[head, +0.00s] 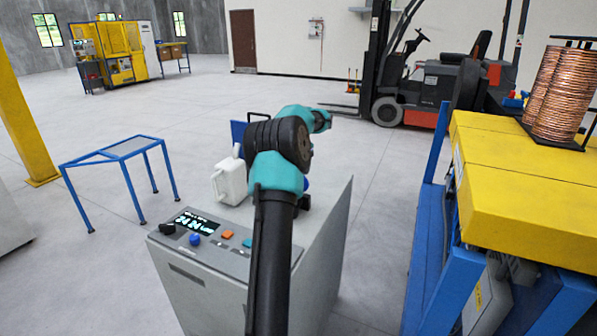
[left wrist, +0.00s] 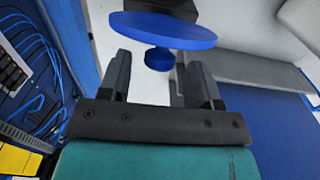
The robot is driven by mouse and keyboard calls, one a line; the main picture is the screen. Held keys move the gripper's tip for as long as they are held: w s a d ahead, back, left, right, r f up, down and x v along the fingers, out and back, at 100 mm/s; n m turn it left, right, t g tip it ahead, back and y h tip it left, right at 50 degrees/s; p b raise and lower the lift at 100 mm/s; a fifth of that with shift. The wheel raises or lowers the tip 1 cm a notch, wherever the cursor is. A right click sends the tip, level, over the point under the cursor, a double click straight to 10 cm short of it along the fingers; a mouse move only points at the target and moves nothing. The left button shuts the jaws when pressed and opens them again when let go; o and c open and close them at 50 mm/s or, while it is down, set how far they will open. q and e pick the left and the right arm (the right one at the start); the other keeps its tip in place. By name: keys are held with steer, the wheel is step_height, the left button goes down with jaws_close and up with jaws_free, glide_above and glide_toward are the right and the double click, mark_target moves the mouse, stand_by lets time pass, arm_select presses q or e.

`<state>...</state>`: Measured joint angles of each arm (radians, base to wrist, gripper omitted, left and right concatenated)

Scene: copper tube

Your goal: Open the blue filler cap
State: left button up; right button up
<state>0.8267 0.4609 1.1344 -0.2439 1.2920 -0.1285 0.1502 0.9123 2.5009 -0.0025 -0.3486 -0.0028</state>
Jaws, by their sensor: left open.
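In the left wrist view, my left gripper (left wrist: 158,78) is open, with one dark finger on each side and a gap between them. A wide blue disc (left wrist: 165,30), which looks like the filler cap, lies just beyond the fingertips, with a dark part above it. A smaller round blue piece (left wrist: 158,60) shows below the disc, between the fingers. I cannot tell whether the fingers touch either. In the head view, my arm hides the gripper and most of the cap area. My right gripper is in neither view.
A grey machine cabinet (head: 205,285) with a control panel and a blue knob (head: 195,239) stands under my arm. A white jug (head: 230,181) is on it. A yellow-topped machine (head: 525,205) with copper coils (head: 558,95) is at right. Open floor lies left, beside a blue-legged table (head: 128,147).

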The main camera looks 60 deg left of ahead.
arm_select(q)
steer(key=shift+f, duration=0.9)
steer(key=shift+c, duration=0.2)
jaws_close()
